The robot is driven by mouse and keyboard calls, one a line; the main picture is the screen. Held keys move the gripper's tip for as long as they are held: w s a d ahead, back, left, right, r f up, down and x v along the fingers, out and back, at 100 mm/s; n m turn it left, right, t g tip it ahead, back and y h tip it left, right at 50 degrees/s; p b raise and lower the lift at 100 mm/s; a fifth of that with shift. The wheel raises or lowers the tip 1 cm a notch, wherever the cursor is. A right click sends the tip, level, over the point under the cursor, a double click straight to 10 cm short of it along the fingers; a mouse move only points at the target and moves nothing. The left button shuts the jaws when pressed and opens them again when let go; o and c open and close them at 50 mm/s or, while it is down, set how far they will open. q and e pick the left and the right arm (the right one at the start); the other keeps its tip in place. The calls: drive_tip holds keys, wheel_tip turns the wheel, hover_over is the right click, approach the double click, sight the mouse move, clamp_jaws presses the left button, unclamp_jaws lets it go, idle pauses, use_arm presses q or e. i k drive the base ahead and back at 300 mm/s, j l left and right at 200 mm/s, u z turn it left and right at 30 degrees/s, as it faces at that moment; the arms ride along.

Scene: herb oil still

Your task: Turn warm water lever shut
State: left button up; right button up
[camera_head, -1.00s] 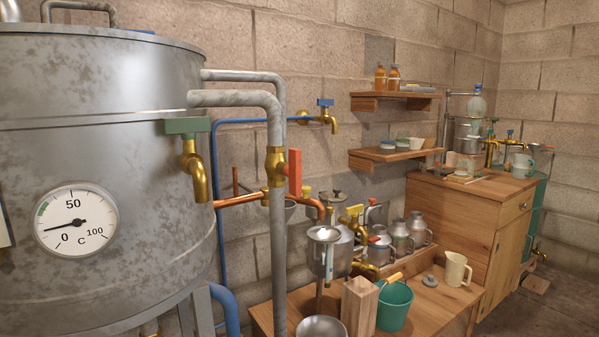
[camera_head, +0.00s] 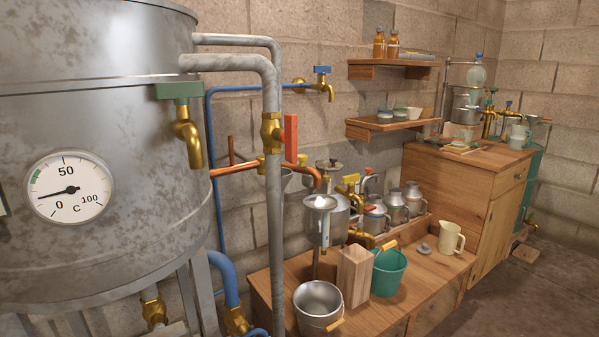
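Several lever taps show, and I cannot tell for certain which one is the warm water lever. A green lever (camera_head: 179,91) sits level on top of a brass tap (camera_head: 189,141) on the side of the big metal tank (camera_head: 110,130). A red lever (camera_head: 291,138) stands upright beside a brass valve on the grey vertical pipe (camera_head: 274,215). A blue lever (camera_head: 322,70) lies level on a brass wall tap (camera_head: 327,88). No water stream is visible at these taps. Neither of my grippers is in view.
A round dial gauge (camera_head: 69,187) is on the tank front. Below the pipes, a wooden bench (camera_head: 405,303) holds a metal pot (camera_head: 318,305), a teal bucket (camera_head: 388,273), a wooden block (camera_head: 354,276) and a cream jug (camera_head: 450,238). Open floor (camera_head: 515,305) lies at the lower right.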

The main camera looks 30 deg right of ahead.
sight(288, 137)
drive_tip(key=i+l, duration=0.1)
drive_tip(key=l, duration=0.3)
drive_tip(key=i+l, duration=0.1)
drive_tip(key=l, duration=0.3)
drive_tip(key=i+l, duration=0.1)
drive_tip(key=l, duration=0.3)
drive_tip(key=i+l, duration=0.1)
drive_tip(key=l, duration=0.35)
drive_tip(key=j+u, duration=0.05)
